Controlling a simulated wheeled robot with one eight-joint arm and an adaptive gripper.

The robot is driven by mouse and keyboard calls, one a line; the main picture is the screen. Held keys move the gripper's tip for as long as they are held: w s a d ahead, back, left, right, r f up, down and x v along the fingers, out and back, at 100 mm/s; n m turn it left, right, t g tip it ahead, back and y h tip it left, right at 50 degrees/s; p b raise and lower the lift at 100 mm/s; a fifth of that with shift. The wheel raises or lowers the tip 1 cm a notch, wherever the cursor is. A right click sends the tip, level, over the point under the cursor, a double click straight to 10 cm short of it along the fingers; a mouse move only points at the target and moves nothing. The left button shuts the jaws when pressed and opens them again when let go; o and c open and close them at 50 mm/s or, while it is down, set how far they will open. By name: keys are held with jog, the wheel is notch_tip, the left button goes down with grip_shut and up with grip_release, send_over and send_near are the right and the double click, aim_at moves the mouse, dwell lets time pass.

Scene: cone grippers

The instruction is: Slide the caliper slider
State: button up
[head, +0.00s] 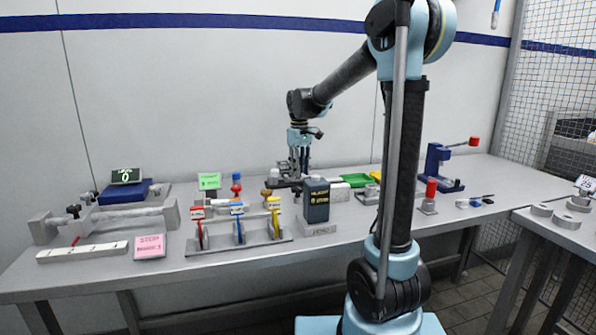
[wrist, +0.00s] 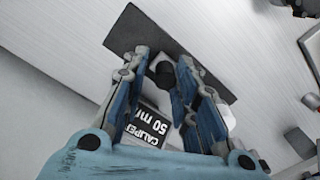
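The caliper shows in the wrist view as a dark plate with a display block (wrist: 147,128) reading "CALIPER 50 mm". A round dark knob (wrist: 163,73) sits above the block, between the fingers of my gripper (wrist: 164,62). The two blue fingers are apart, one on each side of the knob; whether either touches it cannot be told. In the head view my gripper (head: 300,163) points down at the back of the bench, over the dark caliper base (head: 285,183). The caliper is small there and partly hidden by the gripper.
A dark labelled box (head: 316,200) and a rack with red, blue and yellow levers (head: 239,236) stand in front of the gripper. A green tray (head: 354,180) lies to its right. The wall is close behind. A blue press (head: 438,167) stands further right.

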notch_tip(320, 180, up, 12)
dwell(0.8)
